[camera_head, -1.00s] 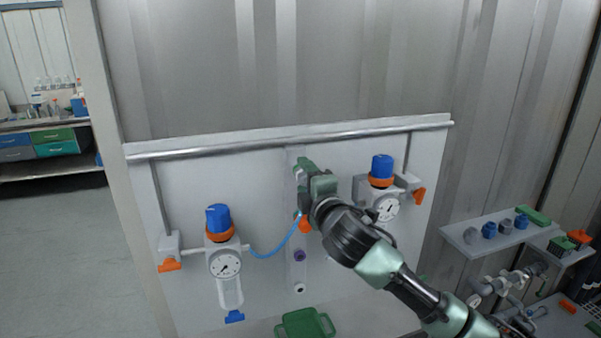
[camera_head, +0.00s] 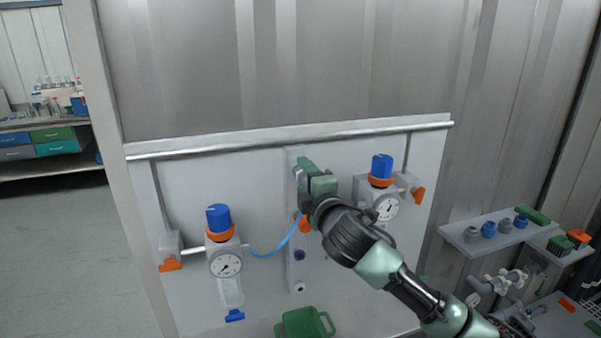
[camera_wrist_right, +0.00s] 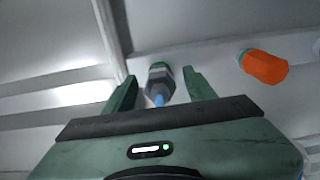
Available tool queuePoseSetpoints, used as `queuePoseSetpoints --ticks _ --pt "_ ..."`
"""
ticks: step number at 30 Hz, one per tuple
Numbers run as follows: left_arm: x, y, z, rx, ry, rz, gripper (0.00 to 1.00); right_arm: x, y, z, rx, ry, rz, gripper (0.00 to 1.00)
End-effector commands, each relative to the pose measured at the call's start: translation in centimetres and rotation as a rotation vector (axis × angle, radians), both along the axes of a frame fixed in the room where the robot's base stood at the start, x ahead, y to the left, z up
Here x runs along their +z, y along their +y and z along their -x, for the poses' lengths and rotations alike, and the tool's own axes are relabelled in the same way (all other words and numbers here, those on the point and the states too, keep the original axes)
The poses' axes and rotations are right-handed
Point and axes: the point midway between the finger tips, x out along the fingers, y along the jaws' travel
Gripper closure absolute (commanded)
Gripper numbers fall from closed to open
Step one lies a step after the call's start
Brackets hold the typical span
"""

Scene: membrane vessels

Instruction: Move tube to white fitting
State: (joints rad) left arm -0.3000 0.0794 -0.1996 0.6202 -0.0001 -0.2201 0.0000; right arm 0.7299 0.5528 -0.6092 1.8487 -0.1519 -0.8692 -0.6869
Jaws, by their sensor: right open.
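The blue tube (camera_head: 273,251) runs from the left regulator (camera_head: 224,259) in a curve up to the central strip (camera_head: 296,272), where my right gripper (camera_head: 299,183) hides its upper end. In the right wrist view, the blue tube end (camera_wrist_right: 159,99) meets a grey fitting (camera_wrist_right: 160,78) with a green ring, between the open fingers of my right gripper (camera_wrist_right: 157,92). The fingers stand on either side and do not appear to touch it. A white fitting (camera_head: 300,287) with a dark centre sits low on the strip, below a purple fitting (camera_head: 299,255). My left gripper is out of view.
The right regulator (camera_head: 385,208) stands close to my arm. A green tray (camera_head: 303,323) lies below the panel. A shelf (camera_head: 470,247) with caps is at right.

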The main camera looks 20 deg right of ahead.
Motion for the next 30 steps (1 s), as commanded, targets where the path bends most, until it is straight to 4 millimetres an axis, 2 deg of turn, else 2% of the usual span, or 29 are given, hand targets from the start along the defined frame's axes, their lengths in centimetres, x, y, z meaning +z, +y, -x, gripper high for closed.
queuePoseSetpoints --ticks 13,14,18,20,30 --pt "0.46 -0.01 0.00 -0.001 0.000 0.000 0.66 -0.01 0.00 0.00 0.000 0.000 0.000 0.45" --pt "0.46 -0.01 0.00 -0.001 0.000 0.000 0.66 -0.01 0.00 0.00 0.000 0.000 0.000 0.47" --pt "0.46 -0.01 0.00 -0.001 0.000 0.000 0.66 0.00 0.00 0.00 0.000 0.000 0.000 0.86" --pt "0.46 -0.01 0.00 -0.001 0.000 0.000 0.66 0.00 0.00 0.00 0.000 0.000 0.000 1.00" --pt "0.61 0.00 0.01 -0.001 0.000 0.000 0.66 -0.02 -0.02 0.47 0.000 0.001 0.000 1.00"
